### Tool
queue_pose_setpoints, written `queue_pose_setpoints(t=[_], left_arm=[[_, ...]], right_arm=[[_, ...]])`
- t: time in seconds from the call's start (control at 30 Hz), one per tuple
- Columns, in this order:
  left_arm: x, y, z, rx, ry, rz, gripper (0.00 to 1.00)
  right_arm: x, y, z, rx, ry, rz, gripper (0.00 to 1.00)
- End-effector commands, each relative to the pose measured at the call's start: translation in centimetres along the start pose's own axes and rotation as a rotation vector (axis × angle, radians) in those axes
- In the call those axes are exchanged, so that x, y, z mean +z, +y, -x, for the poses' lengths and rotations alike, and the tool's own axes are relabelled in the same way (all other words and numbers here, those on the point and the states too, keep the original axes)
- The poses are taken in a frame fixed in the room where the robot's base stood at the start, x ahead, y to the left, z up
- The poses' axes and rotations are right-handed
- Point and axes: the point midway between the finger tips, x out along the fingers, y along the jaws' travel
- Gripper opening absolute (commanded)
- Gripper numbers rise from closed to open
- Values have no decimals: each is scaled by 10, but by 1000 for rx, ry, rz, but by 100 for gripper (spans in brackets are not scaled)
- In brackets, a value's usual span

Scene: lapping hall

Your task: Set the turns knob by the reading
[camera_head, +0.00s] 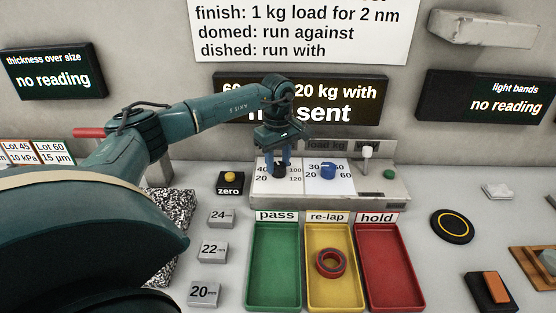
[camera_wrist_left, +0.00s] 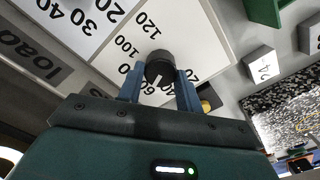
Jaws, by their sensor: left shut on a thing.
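The turns knob (camera_head: 279,171) is black and sits on a white dial with numbers from 20 to 120. My left gripper (camera_head: 279,163) reaches down over it, its two blue fingers shut on the knob's sides. In the left wrist view the knob (camera_wrist_left: 160,64) shows a white pointer line between the fingers; the exact number it points at is unclear. The central display (camera_head: 340,100) is partly hidden by my left arm; "60", "20 kg with" and "sent" show. The thickness display (camera_head: 52,72) and the light bands display (camera_head: 490,97) both say "no reading". My right gripper is not in view.
A blue load knob (camera_head: 328,171), a white-topped lever (camera_head: 367,152) and a green button (camera_head: 389,174) share the panel. A yellow zero button (camera_head: 230,176) is left. In front are green, yellow and red trays; a red-and-dark ring (camera_head: 331,263) lies in the yellow re-lap tray.

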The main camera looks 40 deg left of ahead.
Motion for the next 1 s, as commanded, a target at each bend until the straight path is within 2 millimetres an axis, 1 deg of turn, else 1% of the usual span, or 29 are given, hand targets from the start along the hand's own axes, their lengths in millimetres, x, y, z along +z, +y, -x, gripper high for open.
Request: queue_pose_setpoints(t=[0.13, 0.17, 0.4, 0.67, 0.77, 0.87, 1.0], left_arm=[[1, 1, 0, 2, -3, -1, 12], [2, 1, 0, 2, -4, -1, 37], [1, 0, 0, 1, -2, 0, 56], [0, 0, 1, 1, -1, 1, 57], [0, 1, 8, 2, -1, 1, 57], [0, 1, 23, 5, -1, 1, 57], [0, 1, 55, 6, 0, 1, 57]], right_arm=[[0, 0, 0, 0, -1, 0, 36], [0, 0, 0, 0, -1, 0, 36], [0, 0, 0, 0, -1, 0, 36], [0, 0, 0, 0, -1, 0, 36], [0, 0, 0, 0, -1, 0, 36], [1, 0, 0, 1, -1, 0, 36], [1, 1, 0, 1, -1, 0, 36]])
